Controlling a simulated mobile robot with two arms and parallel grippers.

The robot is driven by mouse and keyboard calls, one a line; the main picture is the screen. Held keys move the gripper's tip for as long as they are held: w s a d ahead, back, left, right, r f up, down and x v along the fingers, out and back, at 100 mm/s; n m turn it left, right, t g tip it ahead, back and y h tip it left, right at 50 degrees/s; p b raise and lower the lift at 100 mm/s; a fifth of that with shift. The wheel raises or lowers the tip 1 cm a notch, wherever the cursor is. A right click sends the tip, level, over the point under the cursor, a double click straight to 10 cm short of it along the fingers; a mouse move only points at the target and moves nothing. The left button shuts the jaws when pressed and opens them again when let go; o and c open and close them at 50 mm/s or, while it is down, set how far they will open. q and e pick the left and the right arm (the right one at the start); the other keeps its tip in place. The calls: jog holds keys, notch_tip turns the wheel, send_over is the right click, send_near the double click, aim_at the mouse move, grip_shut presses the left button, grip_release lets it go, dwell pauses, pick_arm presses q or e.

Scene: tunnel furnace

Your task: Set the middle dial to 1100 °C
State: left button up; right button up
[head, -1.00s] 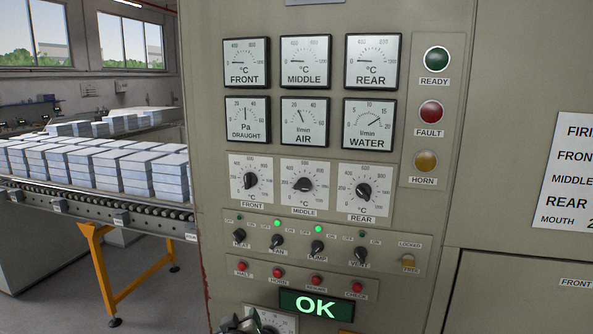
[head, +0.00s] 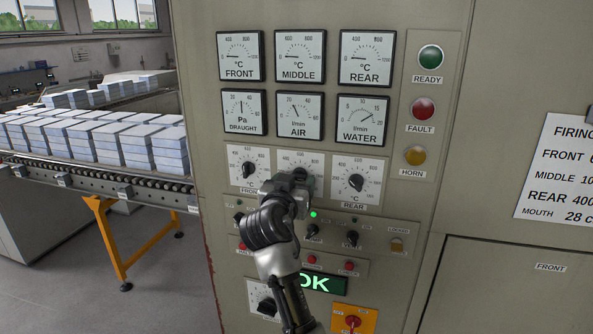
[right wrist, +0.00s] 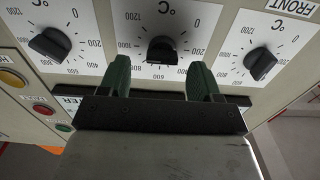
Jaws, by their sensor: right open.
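The middle dial is a black knob on a white °C scale plate (head: 299,158). In the head view my right gripper (head: 300,180) covers its knob. In the right wrist view, which is turned upside down, the middle dial's knob (right wrist: 162,50) shows between and just beyond the two green fingertips of my right gripper (right wrist: 160,76). The fingers are open, one on each side, and seem apart from the knob. Its exact setting is not readable. The middle gauge (head: 300,57) above has its needle toward the low left. My left gripper is out of view.
The front dial (head: 249,169) and rear dial (head: 356,182) flank it closely. Below are small switches, red buttons, a green OK display (head: 318,283) and a yellow-plated red switch (head: 353,321). A firing card (head: 560,170) hangs right, partly cut off. Stacked blocks stand on a conveyor at left.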

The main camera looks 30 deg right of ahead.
jog(key=shift+x, duration=1)
jog(key=shift+w, duration=0.1)
jog(key=c, duration=0.9)
jog(key=m+b, duration=0.4)
jog(key=b, duration=0.4)
jog(key=shift+f, duration=0.1)
jog(key=o, duration=0.9)
